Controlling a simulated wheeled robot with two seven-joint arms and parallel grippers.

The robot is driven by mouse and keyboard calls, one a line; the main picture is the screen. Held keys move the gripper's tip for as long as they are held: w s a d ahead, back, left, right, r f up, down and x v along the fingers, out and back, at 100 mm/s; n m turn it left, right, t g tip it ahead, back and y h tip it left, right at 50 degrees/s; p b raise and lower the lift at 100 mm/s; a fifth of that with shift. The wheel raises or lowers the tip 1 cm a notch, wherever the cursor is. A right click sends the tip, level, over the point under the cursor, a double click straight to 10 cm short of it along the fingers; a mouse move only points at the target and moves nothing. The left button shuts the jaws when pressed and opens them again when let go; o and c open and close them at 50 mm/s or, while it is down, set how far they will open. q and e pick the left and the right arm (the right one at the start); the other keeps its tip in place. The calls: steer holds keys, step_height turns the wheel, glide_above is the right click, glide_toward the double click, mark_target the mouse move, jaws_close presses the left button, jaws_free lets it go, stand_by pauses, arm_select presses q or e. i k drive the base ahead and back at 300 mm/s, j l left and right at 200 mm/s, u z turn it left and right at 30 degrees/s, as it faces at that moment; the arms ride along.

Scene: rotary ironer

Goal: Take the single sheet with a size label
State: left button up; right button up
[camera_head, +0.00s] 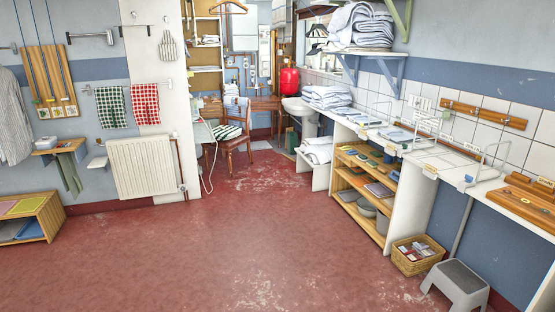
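Several folded white linens are in view, and I cannot make out a size label on any of them. A tall pile (360,25) lies on the upper wall shelf at the back right. Another stack (327,97) lies on the far end of the long white counter (484,193). A smaller stack (317,150) sits on a low white bench below. Flat, pale folded pieces (400,137) lie between wire dividers on the counter. Small tags (430,171) show along the counter's front edge, too small to read. Neither of my grippers is in view.
The red floor (230,245) is open in the middle. A wicker basket (417,256) and a grey step stool (457,284) stand before the counter at the right. A wooden shelf unit (362,190) is under it. A wooden chair (232,142) stands at the back.

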mark_target(397, 136)
steer(key=i+u, duration=0.15)
steer(key=i, duration=1.55)
steer(key=i+z, duration=0.1)
steer(key=i, duration=0.45)
steer(key=i+j, duration=0.15)
steer(key=i, duration=0.45)
steer(key=i+j+z, duration=0.15)
steer(key=i, duration=0.4)
steer(key=i+j+z, duration=0.2)
steer(key=i+z, duration=0.25)
steer(key=i+j+z, duration=0.95)
